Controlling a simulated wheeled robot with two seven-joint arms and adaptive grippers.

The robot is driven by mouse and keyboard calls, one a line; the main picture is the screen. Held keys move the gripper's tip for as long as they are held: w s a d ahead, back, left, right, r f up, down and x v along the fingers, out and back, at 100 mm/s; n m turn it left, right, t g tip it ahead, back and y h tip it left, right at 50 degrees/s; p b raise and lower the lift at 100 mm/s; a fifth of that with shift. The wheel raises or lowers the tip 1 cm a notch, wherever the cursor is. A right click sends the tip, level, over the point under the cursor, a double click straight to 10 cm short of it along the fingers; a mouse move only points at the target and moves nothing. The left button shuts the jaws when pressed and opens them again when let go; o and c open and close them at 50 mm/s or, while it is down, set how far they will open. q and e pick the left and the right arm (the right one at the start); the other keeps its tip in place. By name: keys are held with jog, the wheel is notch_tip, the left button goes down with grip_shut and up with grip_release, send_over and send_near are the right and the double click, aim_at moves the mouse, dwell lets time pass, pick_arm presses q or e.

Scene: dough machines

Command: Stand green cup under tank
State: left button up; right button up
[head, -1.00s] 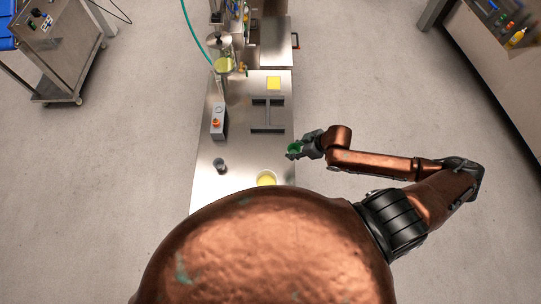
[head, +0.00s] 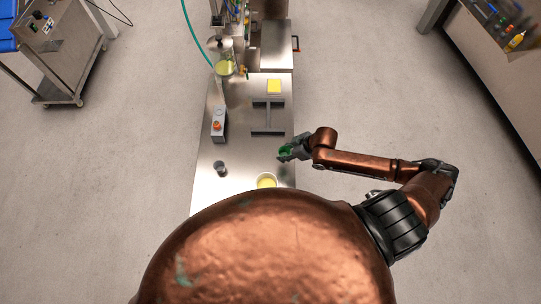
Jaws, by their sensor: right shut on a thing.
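The green cup (head: 286,149) is in my right gripper (head: 287,152), which is shut on it near the right edge of the steel table (head: 236,167). Part of the cup is hidden by the fingers. The tank (head: 225,67), a clear vessel with yellow-green content, stands at the far left part of the table. A small tap (head: 243,71) shows at its right side. The cup is well nearer to me than the tank and to its right. My left gripper is not in view.
A grey box with an orange button (head: 217,126) is at the left edge. A small dark cup (head: 220,168) and a container with yellow content (head: 266,181) are nearer.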

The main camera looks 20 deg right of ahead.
jog(key=x, duration=0.2)
jog(key=w+x, duration=0.1)
jog(key=x, duration=0.2)
jog(key=r+x, duration=0.1)
jog(key=x, duration=0.2)
jog(key=shift+w+a+f, duration=0.1)
jog(key=shift+w+a, duration=0.2)
jog(key=shift+w, duration=0.05)
jog(key=shift+x, duration=1.15)
jog(key=shift+s+d+f+p, duration=0.1)
jog(key=shift+d+f+p, duration=0.15)
jog(key=shift+f, duration=0.55)
jog(key=shift+f, duration=0.1)
jog(key=o, duration=1.4)
jog(key=shift+c, duration=0.2)
jog(key=shift+f, duration=0.1)
